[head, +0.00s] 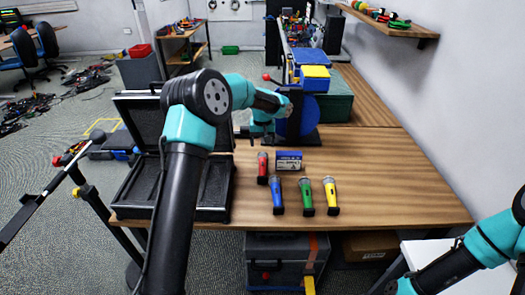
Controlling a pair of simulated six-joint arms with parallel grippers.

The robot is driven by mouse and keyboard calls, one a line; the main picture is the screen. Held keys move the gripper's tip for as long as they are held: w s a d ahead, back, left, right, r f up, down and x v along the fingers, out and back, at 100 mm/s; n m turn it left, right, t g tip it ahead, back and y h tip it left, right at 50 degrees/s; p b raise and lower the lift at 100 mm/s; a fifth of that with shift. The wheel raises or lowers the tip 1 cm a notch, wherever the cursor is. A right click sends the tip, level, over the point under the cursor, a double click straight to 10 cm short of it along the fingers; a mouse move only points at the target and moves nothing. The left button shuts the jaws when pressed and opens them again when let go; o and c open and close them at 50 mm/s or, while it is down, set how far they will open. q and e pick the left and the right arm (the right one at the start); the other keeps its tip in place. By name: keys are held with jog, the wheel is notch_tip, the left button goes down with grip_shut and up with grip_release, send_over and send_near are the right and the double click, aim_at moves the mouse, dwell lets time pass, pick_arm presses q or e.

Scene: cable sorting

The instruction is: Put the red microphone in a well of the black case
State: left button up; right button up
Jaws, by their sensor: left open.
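The red microphone (262,168) stands upright on the wooden table, at the left end of the group of microphones. The black case (212,214) lies open to its left, with its lid raised behind; my left arm hides much of its inside, so I cannot make out every well. My left gripper (265,139) is above and behind the red microphone, small in the view and partly hidden by its own wrist. It is open and apart from the microphone. My right arm shows at the lower right, but its gripper is out of view.
Blue (277,196), green (306,197) and yellow (330,196) microphones stand in a row in front. A small blue-and-white box (289,160) is just right of the red one. Bins and a blue disc (297,118) are behind. The table's right side is clear.

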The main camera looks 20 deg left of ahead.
pick_arm(q)
jog(key=shift+r, duration=0.1)
notch_tip(320, 180, up, 6)
send_over(263, 155)
jog(key=shift+r, duration=0.2)
notch_tip(263, 155, down, 12)
jog(key=shift+f, duration=0.15)
dwell(0.5)
jog(key=shift+s+f, duration=0.1)
jog(key=shift+f, duration=2.5)
jog(key=c, duration=1.3)
